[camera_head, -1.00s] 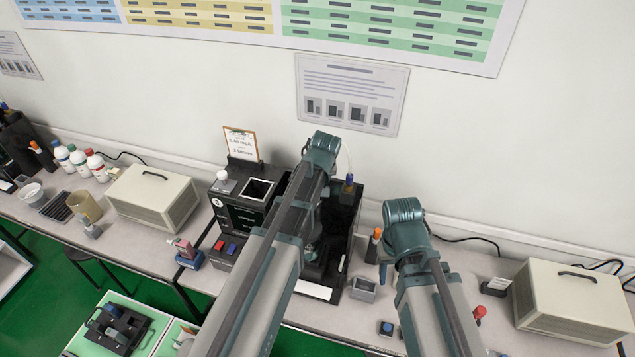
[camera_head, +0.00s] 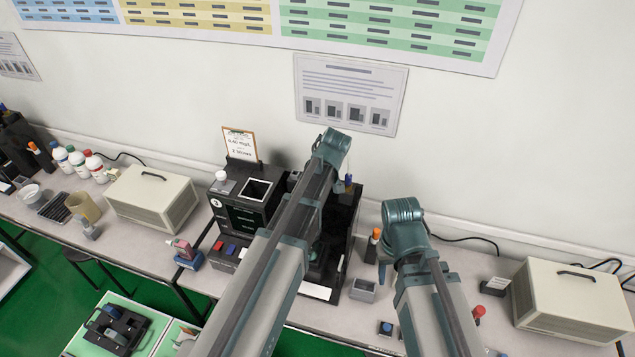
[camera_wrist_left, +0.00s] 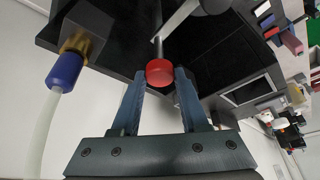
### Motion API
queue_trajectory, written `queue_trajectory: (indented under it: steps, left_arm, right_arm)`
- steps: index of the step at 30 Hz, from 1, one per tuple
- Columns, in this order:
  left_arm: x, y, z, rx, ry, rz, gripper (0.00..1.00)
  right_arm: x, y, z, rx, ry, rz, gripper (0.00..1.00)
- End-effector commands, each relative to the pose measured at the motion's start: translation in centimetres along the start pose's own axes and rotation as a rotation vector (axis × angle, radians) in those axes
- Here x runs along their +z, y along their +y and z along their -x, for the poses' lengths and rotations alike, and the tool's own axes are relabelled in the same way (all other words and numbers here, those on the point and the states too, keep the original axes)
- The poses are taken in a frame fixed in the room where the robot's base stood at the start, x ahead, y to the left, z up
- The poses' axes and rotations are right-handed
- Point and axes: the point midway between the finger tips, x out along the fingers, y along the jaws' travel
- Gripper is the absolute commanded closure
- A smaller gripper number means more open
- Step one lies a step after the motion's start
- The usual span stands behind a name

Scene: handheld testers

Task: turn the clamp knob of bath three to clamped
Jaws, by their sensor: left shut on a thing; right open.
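A black bath unit (camera_head: 345,222) stands on the bench in the head view, partly hidden behind my left arm. In the left wrist view, a red round knob (camera_wrist_left: 159,72) on a thin metal rod sits between the fingertips of my left gripper (camera_wrist_left: 160,80). The left gripper is shut on it. The head view hides this knob and the left fingers behind the arm. My right gripper (camera_head: 383,272) is open, hanging low to the right of the unit, apart from it. I cannot read a bath number on the knob's unit.
A blue fitting with a pale tube (camera_wrist_left: 65,70) is close to the left gripper. An orange-capped bottle (camera_head: 374,238) and a small grey box (camera_head: 363,290) stand beside the unit. Beige cases (camera_head: 153,198) stand at left and right (camera_head: 570,302). A clipboard (camera_head: 241,144) stands behind.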

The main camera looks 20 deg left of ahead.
Motion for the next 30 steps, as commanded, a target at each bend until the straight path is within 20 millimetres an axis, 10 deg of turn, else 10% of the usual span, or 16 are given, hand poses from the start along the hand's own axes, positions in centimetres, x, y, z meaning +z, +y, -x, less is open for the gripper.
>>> queue_trajectory:
  steps: [4, 5, 9, 30]
  left_arm:
    - [0.1, 0.0, 0.0, 0.0, -0.003, 0.002, 1.0]
    - [0.1, 0.0, 0.0, 0.0, -0.003, 0.002, 0.51]
    - [0.1, 0.0, 0.0, 0.0, -0.002, 0.001, 0.26]
    - [-0.1, -0.1, 2.8, 0.0, -0.001, 0.0, 0.26]
  right_arm:
    - [0.0, 0.0, 0.0, 0.0, 0.0, 0.0, 0.5]
    - [0.0, 0.0, 0.0, 0.0, 0.0, 0.0, 0.5]
    - [0.0, 0.0, 0.0, 0.0, 0.0, 0.0, 0.5]
    - [0.2, 0.2, 2.6, -0.001, 0.0, -0.005, 0.5]
